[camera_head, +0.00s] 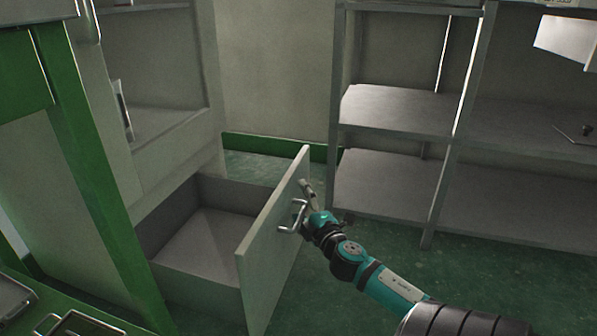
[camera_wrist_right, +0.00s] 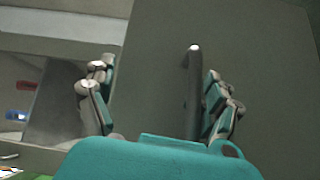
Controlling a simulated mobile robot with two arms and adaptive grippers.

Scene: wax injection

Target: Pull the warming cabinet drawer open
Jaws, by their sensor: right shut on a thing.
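The warming cabinet drawer (camera_head: 262,258) stands well out from the cabinet (camera_head: 165,150), and its grey interior (camera_head: 205,245) shows. The part of the interior that I can see looks empty. The bar handle (camera_head: 288,230) is on the outer face of the drawer front. My right gripper (camera_head: 305,203) is at this handle, reaching in from the lower right, and is shut on it. In the right wrist view the dark handle (camera_wrist_right: 194,95) lies between the fingers of the gripper (camera_wrist_right: 153,72), close to the right-hand finger. My left gripper is not in view.
A grey shelf unit (camera_head: 395,110) stands behind and to the right of my arm. A green frame post (camera_head: 95,170) rises at the left. Metal trays (camera_head: 80,325) sit at the lower left. Green floor (camera_head: 375,240) is clear between drawer and shelves.

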